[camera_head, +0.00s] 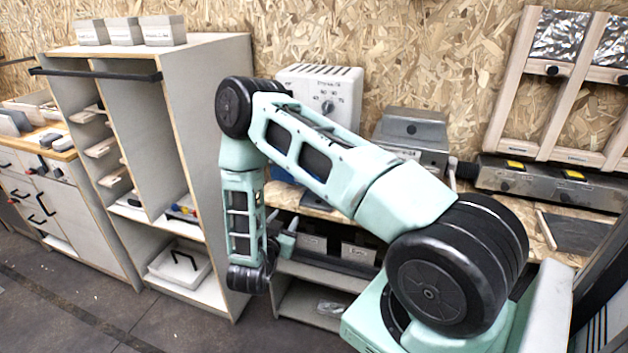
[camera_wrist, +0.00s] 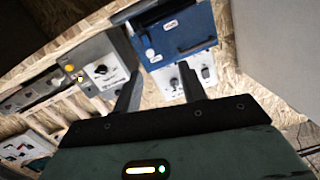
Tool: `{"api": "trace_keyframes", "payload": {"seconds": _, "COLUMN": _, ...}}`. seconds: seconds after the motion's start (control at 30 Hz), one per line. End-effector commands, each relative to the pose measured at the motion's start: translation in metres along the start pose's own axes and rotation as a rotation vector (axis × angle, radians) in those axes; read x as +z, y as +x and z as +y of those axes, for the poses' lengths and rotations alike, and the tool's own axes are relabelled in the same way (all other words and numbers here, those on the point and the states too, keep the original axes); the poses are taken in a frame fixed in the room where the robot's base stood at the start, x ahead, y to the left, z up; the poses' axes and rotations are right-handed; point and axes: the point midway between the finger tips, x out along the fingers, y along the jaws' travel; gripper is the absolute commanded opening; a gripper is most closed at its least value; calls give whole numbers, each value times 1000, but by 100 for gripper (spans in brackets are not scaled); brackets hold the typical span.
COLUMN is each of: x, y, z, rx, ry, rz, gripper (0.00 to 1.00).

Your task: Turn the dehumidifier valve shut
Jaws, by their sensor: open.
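A white vented box (camera_head: 335,85) with a dark dial and printed numbers stands against the chipboard wall in the head view. It appears to be the dehumidifier; its label is too small to read surely. My arm crosses its lower part, and a blue part shows below. The wrist view, strongly tilted, shows a blue box (camera_wrist: 180,38) beside a pale panel with small dark knobs (camera_wrist: 178,82). I cannot tell which knob is the valve. My gripper (camera_wrist: 160,68) is open and empty, its fingers pointing towards the panel, apparently apart from it. The gripper is small in the head view.
A tall shelf unit (camera_head: 212,120) stands close left of my arm. A grey box (camera_head: 412,128) and a long metal unit (camera_head: 545,182) stand to the right on the bench. A lower shelf with bins (camera_head: 312,243) lies behind my wrist.

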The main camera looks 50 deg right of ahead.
Motion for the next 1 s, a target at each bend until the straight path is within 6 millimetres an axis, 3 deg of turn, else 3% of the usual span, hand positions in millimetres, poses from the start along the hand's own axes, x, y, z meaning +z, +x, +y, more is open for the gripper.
{"api": "trace_keyframes", "payload": {"seconds": 0.13, "x": -8, "y": 4, "z": 21, "rx": 42, "ry": -35, "rz": 100, "gripper": 42}}
{"api": "trace_keyframes", "payload": {"seconds": 0.37, "x": -14, "y": 26, "z": 25, "rx": 50, "ry": -40, "rz": 122, "gripper": 42}}
{"api": "trace_keyframes", "payload": {"seconds": 1.0, "x": -30, "y": 152, "z": 30, "rx": 47, "ry": -39, "rz": 122, "gripper": 42}}
